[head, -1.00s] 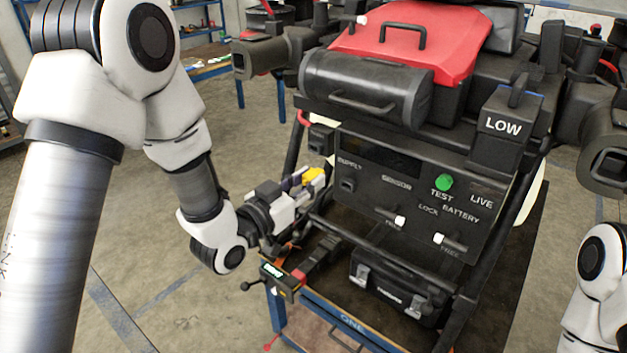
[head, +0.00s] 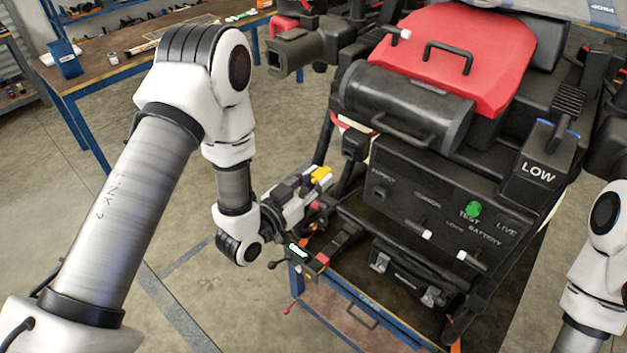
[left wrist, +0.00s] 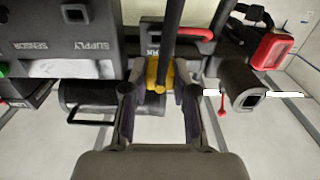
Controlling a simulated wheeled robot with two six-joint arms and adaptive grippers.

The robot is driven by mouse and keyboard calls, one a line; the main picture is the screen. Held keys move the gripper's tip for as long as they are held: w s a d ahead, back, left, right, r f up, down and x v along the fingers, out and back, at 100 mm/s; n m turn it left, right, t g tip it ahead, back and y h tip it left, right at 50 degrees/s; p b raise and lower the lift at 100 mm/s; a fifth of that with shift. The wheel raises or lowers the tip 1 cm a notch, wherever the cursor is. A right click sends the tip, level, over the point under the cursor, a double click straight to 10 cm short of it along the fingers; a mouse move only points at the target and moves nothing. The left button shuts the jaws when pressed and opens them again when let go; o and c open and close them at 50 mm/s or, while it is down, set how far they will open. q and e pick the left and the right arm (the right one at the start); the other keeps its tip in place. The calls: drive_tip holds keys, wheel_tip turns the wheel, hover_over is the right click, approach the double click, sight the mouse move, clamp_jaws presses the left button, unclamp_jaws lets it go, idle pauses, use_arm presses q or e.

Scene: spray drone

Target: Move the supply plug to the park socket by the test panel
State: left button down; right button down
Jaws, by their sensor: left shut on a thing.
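The black test panel (head: 440,205) on the drone's front carries SUPPLY, SENSOR, TEST and LIVE labels and a green button. A small square socket (head: 379,192) sits under SUPPLY; it also shows in the left wrist view (left wrist: 75,13). My left gripper (head: 318,184) is left of the panel, apart from it, shut on a yellow-bodied plug (head: 322,174). In the left wrist view the plug's yellow part (left wrist: 154,74) sits between the fingertips, with a dark bar crossing beyond it. I cannot tell for certain which fitting is the park socket. My right gripper is out of view.
A black block (head: 355,145) hangs at the panel's upper left. Dark frame legs and bars stand close around my left gripper. A blue-framed stand (head: 350,300) with a black case (head: 408,275) is below. Open floor lies left, before a workbench (head: 140,58).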

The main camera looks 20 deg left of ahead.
sight(329, 170)
use_arm(q)
drive_tip(key=x, duration=0.4)
drive_tip(key=shift+s+d+b, duration=0.1)
drive_tip(key=shift+d+b, duration=0.1)
drive_tip(key=shift+b, duration=0.1)
drive_tip(key=shift+w, duration=0.5)
drive_tip(key=shift+d+r, duration=0.1)
drive_tip(key=shift+b, duration=0.55)
idle(0.6)
drive_tip(key=shift+w+d, duration=0.1)
drive_tip(key=shift+w, duration=0.15)
drive_tip(key=shift+w+d, duration=0.1)
drive_tip(key=shift+w, duration=0.2)
drive_tip(key=shift+w+d, duration=0.2)
drive_tip(key=shift+w, duration=0.4)
